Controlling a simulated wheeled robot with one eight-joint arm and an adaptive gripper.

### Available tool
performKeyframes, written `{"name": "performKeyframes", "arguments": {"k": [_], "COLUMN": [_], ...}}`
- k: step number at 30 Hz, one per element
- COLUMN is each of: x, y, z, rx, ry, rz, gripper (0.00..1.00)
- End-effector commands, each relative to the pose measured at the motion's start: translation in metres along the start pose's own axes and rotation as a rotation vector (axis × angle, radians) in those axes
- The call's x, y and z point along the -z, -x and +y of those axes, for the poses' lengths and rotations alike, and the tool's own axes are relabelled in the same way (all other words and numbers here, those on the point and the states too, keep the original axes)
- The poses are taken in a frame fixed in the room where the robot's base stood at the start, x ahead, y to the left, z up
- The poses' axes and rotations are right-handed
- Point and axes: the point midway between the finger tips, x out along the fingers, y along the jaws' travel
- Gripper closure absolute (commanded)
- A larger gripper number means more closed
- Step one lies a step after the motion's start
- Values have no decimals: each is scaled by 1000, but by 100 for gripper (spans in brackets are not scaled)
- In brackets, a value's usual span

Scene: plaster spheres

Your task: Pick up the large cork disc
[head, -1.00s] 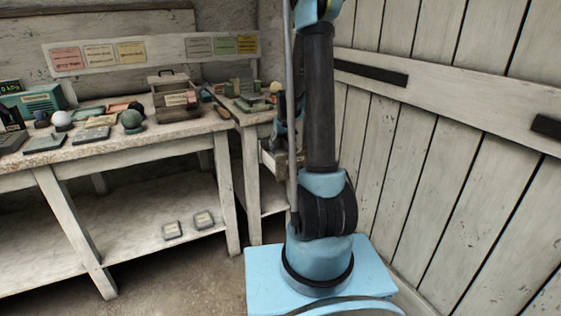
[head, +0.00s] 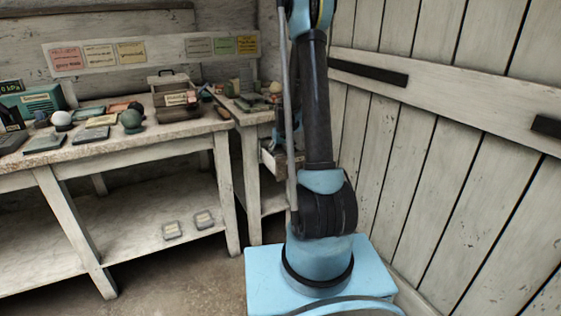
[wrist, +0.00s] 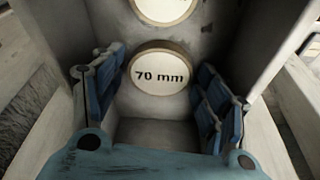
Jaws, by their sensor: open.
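A round disc marked "70 mm" (wrist: 158,88), with a pale face and a tan, cork-like rim, is in the middle of the wrist view, inside a grey-walled drawer or box. A second pale disc with the same rim (wrist: 163,8) is beyond it, cut off by the top edge. I cannot tell which disc is larger. My gripper (wrist: 163,68) is open, with its blue fingers on the left and right of the "70 mm" disc. No clear contact shows. In the head view, my arm mostly hides the gripper at the open drawer (head: 268,162), and the discs cannot be seen there.
The drawer walls (wrist: 245,45) stand close outside both fingers. The long workbench (head: 150,140) at left carries spheres, a green sphere (head: 131,119) among them, flat blocks and a wooden toolbox (head: 176,103). A plank wall (head: 440,150) closes the right side.

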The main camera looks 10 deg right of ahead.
Motion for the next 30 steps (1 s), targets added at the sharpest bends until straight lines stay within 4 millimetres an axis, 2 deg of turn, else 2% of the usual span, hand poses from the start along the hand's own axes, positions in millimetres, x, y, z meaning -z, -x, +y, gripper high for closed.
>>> {"name": "performKeyframes", "arguments": {"k": [1,3,5,16,20,26,30], "x": [0,0,0,0,2,8,15], "y": [0,0,0,1,7,32,58], "z": [0,0,0,0,0,0,0], "rx": [0,0,0,0,0,0,0], "ry": [0,0,0,0,0,0,0], "rz": [0,0,0,0,0,0,0], "gripper": [32,47,54,54,54,54,54]}}
